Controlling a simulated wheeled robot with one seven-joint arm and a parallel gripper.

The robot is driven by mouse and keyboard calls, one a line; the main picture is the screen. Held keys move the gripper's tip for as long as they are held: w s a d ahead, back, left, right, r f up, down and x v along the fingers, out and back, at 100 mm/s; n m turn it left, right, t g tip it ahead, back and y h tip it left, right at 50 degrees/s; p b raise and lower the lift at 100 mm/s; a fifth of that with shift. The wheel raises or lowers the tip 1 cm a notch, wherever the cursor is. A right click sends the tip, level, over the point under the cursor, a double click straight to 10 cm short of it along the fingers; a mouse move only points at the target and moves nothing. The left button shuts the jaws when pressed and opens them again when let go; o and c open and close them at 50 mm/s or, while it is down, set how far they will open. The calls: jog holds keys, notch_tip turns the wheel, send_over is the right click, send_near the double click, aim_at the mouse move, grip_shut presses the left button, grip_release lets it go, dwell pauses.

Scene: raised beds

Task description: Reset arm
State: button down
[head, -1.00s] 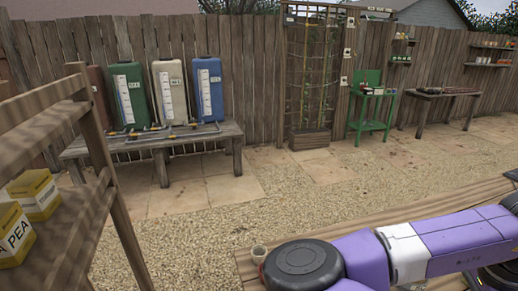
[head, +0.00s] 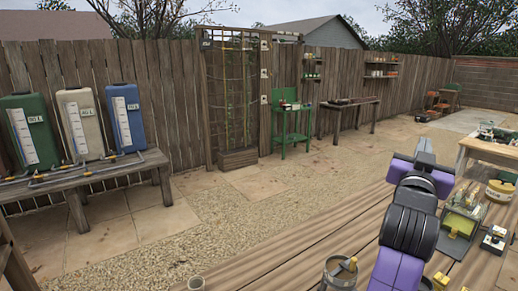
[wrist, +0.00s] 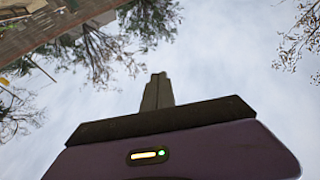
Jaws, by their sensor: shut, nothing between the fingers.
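My gripper (wrist: 157,90) shows in the wrist view, pointing up at a cloudy sky. Its two fingers are together with nothing between them. In the head view my purple and black arm (head: 408,220) stands folded upward at the right, above the wooden table (head: 300,245). The fingers cannot be made out clearly in the head view. The gripper holds nothing and is apart from the things on the table.
Close to my arm on the table are a metal can (head: 339,275), a yellow-green box (head: 462,215) and small yellow items (head: 441,281). A tub (head: 500,190) stands farther right. A bench (head: 90,180) with several tanks is at left. Gravel (head: 235,215) lies clear beyond the table.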

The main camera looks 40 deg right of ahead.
jog(key=w+a+f+n+t+y, duration=0.3)
jog(key=w+a+n+t+y, duration=0.1)
jog(key=a+n+t, duration=0.4)
jog(key=w+a+f+n+t+y, duration=0.35)
jog(key=a+n+t, duration=0.3)
jog(key=a, duration=0.45)
jog(key=s+a+f+n+t+y, duration=0.1)
jog(key=a+f+n+t+y, duration=0.15)
jog(key=a+f+y, duration=0.55)
jog(key=s+a+f+g+y+b, duration=0.1)
jog(key=s+a+f+g+y, duration=0.1)
jog(key=s+a+f, duration=0.6)
jog(key=s+a+f+m+g+y, duration=0.1)
jog(key=s+a+f+g+y, duration=0.2)
jog(key=s+a+f+g, duration=0.2)
jog(key=s+a+f, duration=0.3)
jog(key=s+f, duration=0.4)
jog(key=s, duration=0.3)
jog(key=shift+s+a+g+b, duration=0.15)
jog(key=shift+a+g+b, duration=0.15)
jog(key=shift+b, duration=0.05)
